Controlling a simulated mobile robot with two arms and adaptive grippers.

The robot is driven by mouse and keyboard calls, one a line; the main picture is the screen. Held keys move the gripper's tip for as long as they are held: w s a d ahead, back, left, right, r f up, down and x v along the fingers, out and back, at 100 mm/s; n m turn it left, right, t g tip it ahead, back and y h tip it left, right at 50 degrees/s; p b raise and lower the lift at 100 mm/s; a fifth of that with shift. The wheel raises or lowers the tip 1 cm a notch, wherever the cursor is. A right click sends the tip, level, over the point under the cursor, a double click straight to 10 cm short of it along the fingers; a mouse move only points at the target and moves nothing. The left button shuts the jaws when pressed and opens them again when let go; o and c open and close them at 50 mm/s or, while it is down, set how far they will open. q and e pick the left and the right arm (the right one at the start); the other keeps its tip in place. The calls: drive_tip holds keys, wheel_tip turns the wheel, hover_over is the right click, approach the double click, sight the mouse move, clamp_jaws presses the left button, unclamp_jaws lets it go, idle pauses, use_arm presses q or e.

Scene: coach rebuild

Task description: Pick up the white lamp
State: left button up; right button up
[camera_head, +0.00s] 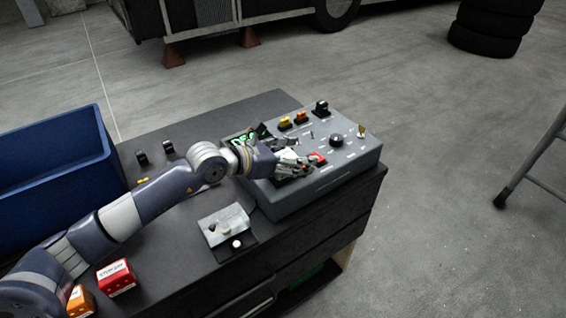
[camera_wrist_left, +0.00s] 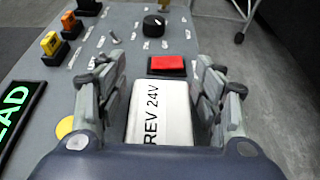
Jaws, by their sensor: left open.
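The white lamp (camera_wrist_left: 160,113), a block lettered "REV 24V", sits on the grey control panel. In the left wrist view it lies between the two fingers of my left gripper (camera_wrist_left: 160,88), which is open, with a finger on each side. I cannot tell whether either finger touches it. The lower end of the lamp is hidden by my gripper's body. In the head view my left gripper (camera_head: 291,166) is low over the left part of the control panel (camera_head: 335,174) and largely covers the lamp. My right gripper is not in view.
A red block (camera_wrist_left: 167,65) sits just beyond the lamp, with a black knob (camera_wrist_left: 154,25) farther back. Yellow, orange and black blocks line the panel's back. A blue crate (camera_head: 60,150), a small switch box (camera_head: 225,223) and a red box (camera_head: 116,278) stand left of the panel.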

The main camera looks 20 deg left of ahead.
use_arm(q)
drive_tip(key=c, duration=1.3)
drive_tip(key=shift+r, duration=0.1)
drive_tip(key=shift+c, duration=0.2)
